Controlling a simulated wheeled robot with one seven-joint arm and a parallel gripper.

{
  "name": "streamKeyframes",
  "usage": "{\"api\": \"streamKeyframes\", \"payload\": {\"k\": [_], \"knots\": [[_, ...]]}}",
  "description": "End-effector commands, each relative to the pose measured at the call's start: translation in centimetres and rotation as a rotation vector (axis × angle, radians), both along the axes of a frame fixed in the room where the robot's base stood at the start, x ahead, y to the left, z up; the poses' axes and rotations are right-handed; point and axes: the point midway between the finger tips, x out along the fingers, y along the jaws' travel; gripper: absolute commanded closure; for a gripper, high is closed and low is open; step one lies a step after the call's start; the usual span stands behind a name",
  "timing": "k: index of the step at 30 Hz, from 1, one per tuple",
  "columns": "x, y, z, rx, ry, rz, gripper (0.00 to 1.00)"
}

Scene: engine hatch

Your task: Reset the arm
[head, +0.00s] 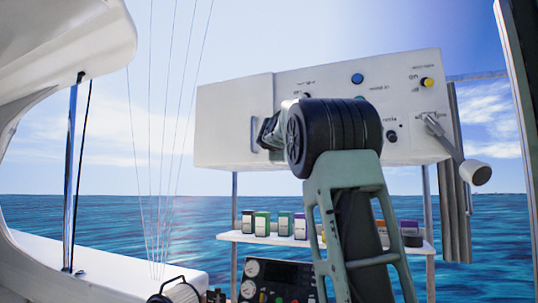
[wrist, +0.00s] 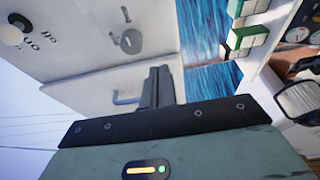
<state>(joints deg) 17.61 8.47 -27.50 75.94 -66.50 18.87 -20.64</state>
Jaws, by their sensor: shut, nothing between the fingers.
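My arm rises from the lower right of the head view, and its black wheel-like joint covers part of a white control box (head: 233,118). My gripper shows as dark fingers in the wrist view (wrist: 157,85). The fingers are together, with nothing seen between them. They point towards the white box face (wrist: 90,60), by a small blue-grey handle (wrist: 127,98). I cannot tell whether they touch it. In the head view my gripper is mostly hidden behind the arm joint.
A blue button (head: 357,78), a yellow button (head: 427,82) and a lever (head: 458,150) are on the box. Below, a shelf (head: 228,236) holds several small boxes. A gauge panel (head: 285,275) sits lower. Thin lines and a metal pole (head: 70,180) stand left, with open space between.

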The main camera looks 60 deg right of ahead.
Motion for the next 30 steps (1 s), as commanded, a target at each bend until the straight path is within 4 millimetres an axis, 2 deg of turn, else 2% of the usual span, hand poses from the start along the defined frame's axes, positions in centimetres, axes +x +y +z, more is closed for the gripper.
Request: {"api": "streamKeyframes", "payload": {"k": [3,7,19,23,25,29,30], "knots": [[-2.1,0.1,-0.2,0.001,-0.004,-0.001,1.00],[-3.4,0.1,-0.1,0.000,-0.002,0.000,1.00],[-4.0,0.2,0.0,0.000,-0.001,0.001,1.00],[-1.7,2.1,-2.3,0.069,-0.015,0.050,1.00],[0.4,4.2,-4.6,0.142,-0.028,0.097,1.00],[4.8,10.2,-10.2,0.318,-0.041,0.199,1.00],[6.0,12.3,-11.9,0.375,-0.039,0.229,1.00]]}}
